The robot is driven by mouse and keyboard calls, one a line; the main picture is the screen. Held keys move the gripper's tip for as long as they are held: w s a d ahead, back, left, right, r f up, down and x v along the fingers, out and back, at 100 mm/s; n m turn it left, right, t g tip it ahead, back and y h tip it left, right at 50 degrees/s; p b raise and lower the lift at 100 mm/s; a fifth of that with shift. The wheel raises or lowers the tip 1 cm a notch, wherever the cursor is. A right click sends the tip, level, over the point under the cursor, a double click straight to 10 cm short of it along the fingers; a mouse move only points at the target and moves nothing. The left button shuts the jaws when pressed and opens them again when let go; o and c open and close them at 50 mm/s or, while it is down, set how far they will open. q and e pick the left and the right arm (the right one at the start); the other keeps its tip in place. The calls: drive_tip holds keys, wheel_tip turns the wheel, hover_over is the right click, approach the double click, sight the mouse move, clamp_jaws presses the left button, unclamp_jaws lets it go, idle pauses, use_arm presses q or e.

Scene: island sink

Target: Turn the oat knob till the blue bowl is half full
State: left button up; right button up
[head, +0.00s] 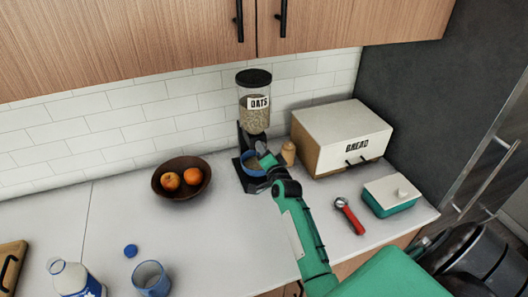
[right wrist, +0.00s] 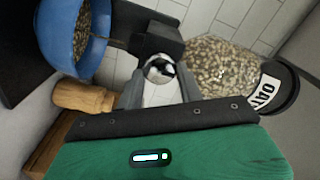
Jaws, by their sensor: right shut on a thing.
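The oat dispenser (head: 254,103), a clear jar with a black lid and an OATS label, stands against the tiled wall. It shows tilted in the right wrist view (right wrist: 215,70). The blue bowl (head: 250,165) sits on the dispenser's black base under the spout. In the right wrist view oats show inside the bowl (right wrist: 72,45); how full it is I cannot tell exactly. My right gripper (head: 264,155) is at the dispenser's front, above the bowl, shut on the knob (right wrist: 159,70). The knob is partly hidden by the fingers. My left gripper is not in view.
A wooden pepper mill (head: 289,152) stands close right of my gripper, beside the bread box (head: 340,138). A brown fruit bowl (head: 181,189) is to the left. A red-handled tool (head: 349,216) and a green butter dish (head: 392,196) lie at right.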

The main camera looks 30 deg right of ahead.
drive_tip(key=shift+m, duration=0.4)
drive_tip(key=o, duration=1)
drive_tip(key=b+v, duration=0.4)
drive_tip(key=v, duration=1)
drive_tip(key=shift+w, duration=0.15)
